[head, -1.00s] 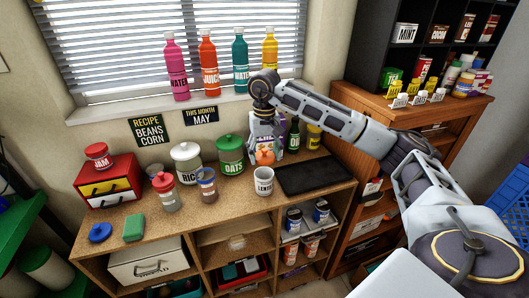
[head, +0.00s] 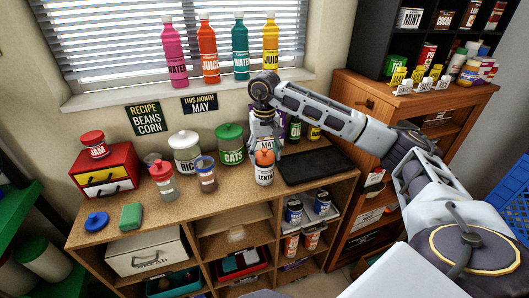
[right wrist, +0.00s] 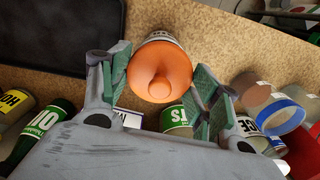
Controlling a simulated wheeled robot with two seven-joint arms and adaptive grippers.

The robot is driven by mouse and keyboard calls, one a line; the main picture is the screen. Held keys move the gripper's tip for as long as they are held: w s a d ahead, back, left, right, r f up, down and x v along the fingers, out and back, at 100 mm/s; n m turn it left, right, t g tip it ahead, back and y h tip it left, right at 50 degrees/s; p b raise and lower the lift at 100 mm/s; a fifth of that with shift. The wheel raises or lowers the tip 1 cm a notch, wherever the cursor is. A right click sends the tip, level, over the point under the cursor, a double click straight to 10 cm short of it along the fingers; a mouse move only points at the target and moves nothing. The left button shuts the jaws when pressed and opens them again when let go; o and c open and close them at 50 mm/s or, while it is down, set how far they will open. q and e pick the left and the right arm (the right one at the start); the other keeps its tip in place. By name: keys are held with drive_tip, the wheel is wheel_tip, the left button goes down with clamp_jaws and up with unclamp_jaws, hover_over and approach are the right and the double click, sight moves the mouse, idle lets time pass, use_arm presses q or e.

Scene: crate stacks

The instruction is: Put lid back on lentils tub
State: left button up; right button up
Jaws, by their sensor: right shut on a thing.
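The lentils tub (head: 264,178) is a white tub labelled "LENTI..." standing upright near the front edge of the wooden counter. The orange lid (head: 264,157) with a round knob sits over its mouth and appears to meet the rim; I cannot tell if it is fully seated. My right gripper (right wrist: 160,78) is shut on the orange lid, with green pads on either side of it in the right wrist view. In the head view the right gripper (head: 264,148) comes down from above and behind the tub. My left gripper is not in view.
A dark tray (head: 312,166) lies right of the tub. The oats jar (head: 231,146), rice jar (head: 186,153) and a clear blue-rimmed cup (head: 206,176) stand to the left. Bottles stand behind the gripper. Bare counter lies left of the tub.

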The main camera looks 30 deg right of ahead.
drive_tip(key=shift+f, duration=0.15)
use_arm(q)
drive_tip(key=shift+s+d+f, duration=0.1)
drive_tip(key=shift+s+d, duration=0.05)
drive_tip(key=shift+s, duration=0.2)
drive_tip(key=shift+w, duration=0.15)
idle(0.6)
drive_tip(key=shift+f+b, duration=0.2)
drive_tip(key=shift+b, duration=0.1)
use_arm(e)
drive_tip(key=shift+f, duration=0.2)
idle(1.2)
drive_tip(key=o, duration=0.9)
drive_tip(key=shift+c, duration=0.2)
drive_tip(key=shift+o, duration=1.3)
